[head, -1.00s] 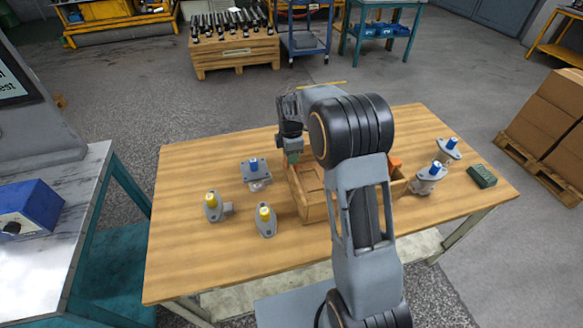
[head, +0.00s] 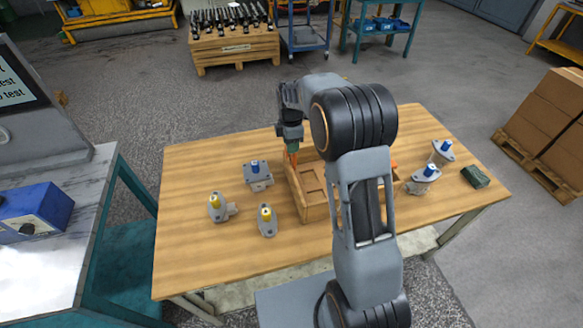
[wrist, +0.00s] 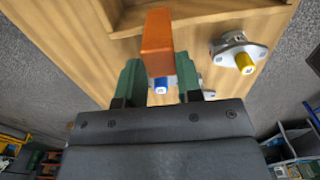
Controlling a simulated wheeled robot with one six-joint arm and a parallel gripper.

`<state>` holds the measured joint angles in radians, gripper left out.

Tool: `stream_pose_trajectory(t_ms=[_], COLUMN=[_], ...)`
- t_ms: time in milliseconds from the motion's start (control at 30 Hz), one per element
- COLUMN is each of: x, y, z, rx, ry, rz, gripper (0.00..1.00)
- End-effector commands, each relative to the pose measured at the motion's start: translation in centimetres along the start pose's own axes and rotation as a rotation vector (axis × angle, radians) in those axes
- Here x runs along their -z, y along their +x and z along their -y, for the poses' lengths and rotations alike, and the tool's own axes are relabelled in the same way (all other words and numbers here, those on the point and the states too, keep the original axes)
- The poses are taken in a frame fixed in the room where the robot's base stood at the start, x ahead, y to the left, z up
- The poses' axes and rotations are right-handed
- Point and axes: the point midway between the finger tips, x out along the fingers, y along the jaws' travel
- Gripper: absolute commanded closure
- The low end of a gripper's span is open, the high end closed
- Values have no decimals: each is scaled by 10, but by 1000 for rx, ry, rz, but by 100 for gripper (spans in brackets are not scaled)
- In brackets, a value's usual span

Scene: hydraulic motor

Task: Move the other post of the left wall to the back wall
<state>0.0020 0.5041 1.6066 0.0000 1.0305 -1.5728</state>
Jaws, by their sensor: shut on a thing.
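My gripper (head: 291,146) has its green fingertips shut on an orange post (wrist: 157,40), a rectangular block. In the head view the post (head: 293,158) points down from the fingers at the back left corner of the wooden box (head: 317,212). I cannot tell whether its lower end clears the left wall. The box has open compartments; its far right part is hidden behind my arm. Another orange piece (head: 393,164) shows at the box's right side. In the wrist view the box wall (wrist: 200,14) lies beyond the post.
On the table (head: 200,265), a blue-capped motor (head: 257,174) and two yellow-capped motors (head: 217,206) (head: 267,220) stand left of the box. Two blue-capped motors (head: 424,178) (head: 441,151) and a dark green block (head: 475,176) are at right. The table's front left is clear.

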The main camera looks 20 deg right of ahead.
Motion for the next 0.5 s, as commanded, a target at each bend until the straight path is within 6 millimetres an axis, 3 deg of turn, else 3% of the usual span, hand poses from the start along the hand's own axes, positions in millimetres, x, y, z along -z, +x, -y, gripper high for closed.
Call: stream_pose_trajectory(t_ms=[500], x=[0], y=[-36], z=[0], rx=[0], ry=[0], rz=[0], gripper=[100])
